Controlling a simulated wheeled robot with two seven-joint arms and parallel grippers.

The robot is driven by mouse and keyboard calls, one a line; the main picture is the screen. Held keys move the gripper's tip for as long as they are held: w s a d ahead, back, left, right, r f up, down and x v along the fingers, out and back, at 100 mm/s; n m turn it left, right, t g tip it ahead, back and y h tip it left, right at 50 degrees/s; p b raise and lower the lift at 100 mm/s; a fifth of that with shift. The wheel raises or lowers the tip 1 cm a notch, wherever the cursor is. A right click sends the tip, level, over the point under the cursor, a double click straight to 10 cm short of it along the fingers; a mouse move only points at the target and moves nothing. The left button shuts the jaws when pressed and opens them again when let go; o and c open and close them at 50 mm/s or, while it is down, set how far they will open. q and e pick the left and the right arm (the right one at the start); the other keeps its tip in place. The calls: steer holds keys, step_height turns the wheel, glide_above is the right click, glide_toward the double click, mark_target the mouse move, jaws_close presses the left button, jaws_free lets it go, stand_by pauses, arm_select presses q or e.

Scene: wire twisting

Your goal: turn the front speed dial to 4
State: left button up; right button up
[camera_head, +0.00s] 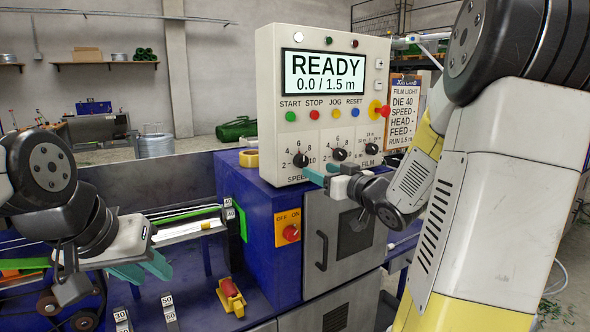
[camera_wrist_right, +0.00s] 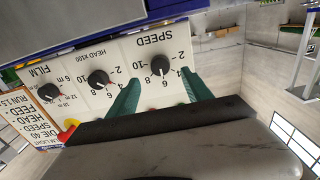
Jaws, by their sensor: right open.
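The speed dial (camera_head: 300,160) is a black knob at the left of the cream control panel (camera_head: 273,100), on a scale from 2 to 10. It shows upside down in the right wrist view (camera_wrist_right: 159,66). Its exact pointer reading is too small to tell. My right gripper (camera_head: 315,178) is open, just in front of and below the dial. In the right wrist view its teal fingers (camera_wrist_right: 160,97) are spread apart, one toward each side of the dial, with nothing between them. My left gripper (camera_head: 147,268) is open and empty, low at the left, away from the panel.
The head dial (camera_head: 340,154) and film dial (camera_head: 371,149) sit right of the speed dial. Coloured buttons (camera_head: 337,114) and the READY display (camera_head: 323,73) are above. A red off/on switch (camera_head: 291,232) is on the blue cabinet. A red-yellow clamp (camera_head: 231,296) lies on the bench.

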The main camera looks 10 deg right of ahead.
mark_target(303, 163)
steer(key=x, duration=0.7)
steer(key=shift+w+a, duration=0.1)
steer(key=shift+w, duration=0.15)
jaws_close()
